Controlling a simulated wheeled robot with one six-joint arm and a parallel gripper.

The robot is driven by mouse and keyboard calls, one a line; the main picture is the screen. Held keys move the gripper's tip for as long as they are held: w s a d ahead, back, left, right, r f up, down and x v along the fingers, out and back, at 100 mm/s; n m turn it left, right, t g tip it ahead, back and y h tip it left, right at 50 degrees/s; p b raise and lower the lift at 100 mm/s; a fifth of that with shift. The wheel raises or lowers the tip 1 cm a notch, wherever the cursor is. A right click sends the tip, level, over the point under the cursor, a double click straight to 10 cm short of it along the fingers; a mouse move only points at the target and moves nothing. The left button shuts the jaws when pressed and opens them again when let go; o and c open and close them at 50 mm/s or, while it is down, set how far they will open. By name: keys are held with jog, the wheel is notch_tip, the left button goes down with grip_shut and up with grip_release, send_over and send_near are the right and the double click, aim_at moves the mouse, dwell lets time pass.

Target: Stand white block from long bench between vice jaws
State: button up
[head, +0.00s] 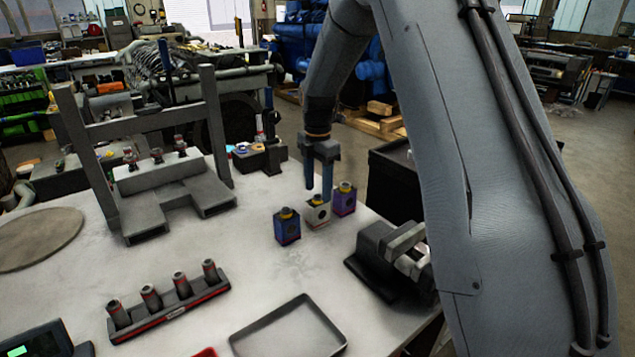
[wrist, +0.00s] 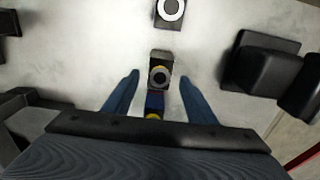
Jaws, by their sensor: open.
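The white block (head: 317,214) stands upright on the bench in the head view, with a yellow ring and dark cap on top. It is between a blue block (head: 287,229) and a purple block (head: 344,201). My gripper (head: 318,189) points down just above or behind the white block; its fingers are open. In the wrist view, a ringed block top (wrist: 160,72) lies between the open fingertips (wrist: 160,78), apart from both, its colour unclear. Blue and yellow parts show nearer the palm. The vice (head: 385,255) is right of the blocks, its jaws partly hidden by my arm.
A grey frame fixture (head: 150,205) stands at the left of the bench. A rack of several cylinders (head: 170,303) and an empty tray (head: 290,332) lie in front. Dark holders with rings (head: 262,158) sit behind. Bare bench surface (head: 240,255) separates these.

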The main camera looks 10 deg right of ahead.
aim_at(318, 196)
jog(key=shift+f+b, duration=1.25)
jog(key=shift+f, duration=1.6)
jog(key=c, duration=1)
jog(key=shift+r+p, duration=1.5)
jog(key=shift+r, duration=1.05)
jog(key=shift+c, duration=0.2)
